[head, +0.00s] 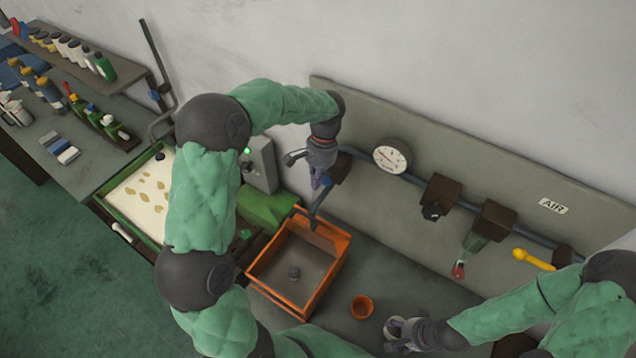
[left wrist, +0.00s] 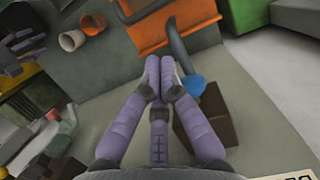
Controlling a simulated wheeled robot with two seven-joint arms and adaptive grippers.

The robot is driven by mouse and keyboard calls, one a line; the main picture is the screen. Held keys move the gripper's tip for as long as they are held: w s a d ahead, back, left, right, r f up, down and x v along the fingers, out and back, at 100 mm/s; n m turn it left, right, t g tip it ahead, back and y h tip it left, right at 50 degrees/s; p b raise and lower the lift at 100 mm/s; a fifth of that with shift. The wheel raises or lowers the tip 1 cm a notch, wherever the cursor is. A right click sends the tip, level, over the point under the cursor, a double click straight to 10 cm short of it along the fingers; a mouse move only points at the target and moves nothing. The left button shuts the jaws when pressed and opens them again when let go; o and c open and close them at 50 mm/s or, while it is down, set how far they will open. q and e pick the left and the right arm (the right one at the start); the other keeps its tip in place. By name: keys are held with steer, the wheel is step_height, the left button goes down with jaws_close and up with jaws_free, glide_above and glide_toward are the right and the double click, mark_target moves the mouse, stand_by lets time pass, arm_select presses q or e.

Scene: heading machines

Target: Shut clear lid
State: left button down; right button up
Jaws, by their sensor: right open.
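I cannot pick out a clear lid with certainty. My left gripper (head: 319,178) is above and behind the box, by the wall pipe. In the left wrist view its fingertips (left wrist: 160,66) are together, beside a blue knob (left wrist: 193,86), with nothing visible between them. My right gripper (head: 396,339) is open, low at the bench, beside a pale cup (head: 392,325).
A small orange pot (head: 362,307) stands right of the box. A bent dark pipe (head: 322,200) drops towards the box from the wall panel. The panel carries a gauge (head: 391,156) and a yellow handle (head: 533,259). A green-framed tray (head: 137,200) lies left of my left arm.

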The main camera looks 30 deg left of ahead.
arm_select(q)
steer(key=b+x, duration=0.5)
steer(key=x, duration=0.4)
steer(key=shift+b, duration=0.35)
steer(key=shift+s, duration=0.15)
